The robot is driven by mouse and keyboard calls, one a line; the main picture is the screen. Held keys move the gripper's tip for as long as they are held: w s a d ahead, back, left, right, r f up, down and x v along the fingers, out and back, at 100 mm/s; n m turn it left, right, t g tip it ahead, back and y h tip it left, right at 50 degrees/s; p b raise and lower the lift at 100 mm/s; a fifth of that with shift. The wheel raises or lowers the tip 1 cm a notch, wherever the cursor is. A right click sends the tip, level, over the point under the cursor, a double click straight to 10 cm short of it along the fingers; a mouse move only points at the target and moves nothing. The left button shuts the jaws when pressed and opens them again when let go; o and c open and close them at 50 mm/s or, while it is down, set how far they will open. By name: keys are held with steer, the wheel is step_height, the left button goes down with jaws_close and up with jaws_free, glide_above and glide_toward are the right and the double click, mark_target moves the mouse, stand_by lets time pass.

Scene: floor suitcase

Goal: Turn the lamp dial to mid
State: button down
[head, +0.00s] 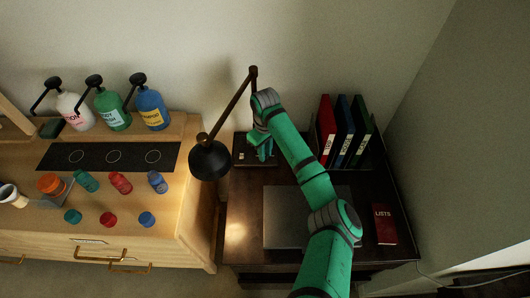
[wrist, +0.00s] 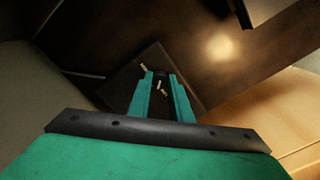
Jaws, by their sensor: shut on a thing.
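The desk lamp has a black shade (head: 210,160), a thin brown arm and a dark square base (head: 241,157) at the back left of the dark desk. My gripper (head: 264,152) points down over the base. In the wrist view, my gripper's fingertips (wrist: 161,76) are shut on the small dark dial (wrist: 160,74) on the base. Small pale labels (wrist: 144,67) sit on the base around the dial. They are too small to read, and I cannot tell the dial's setting. In the head view the fingers hide the dial.
A closed grey laptop (head: 285,217) lies on the desk below my arm. Red, blue and green binders (head: 344,132) stand at the back right. A red book (head: 384,224) lies at the right. A wooden dresser (head: 190,218) with bottles and jars stands to the left.

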steer(key=m, duration=0.4)
steer(key=shift+m, duration=1.7)
steer(key=shift+r, duration=0.1)
steer(key=c, duration=1.6)
jaws_free()
step_height(320, 180, up, 11)
steer(key=shift+f, duration=0.15)
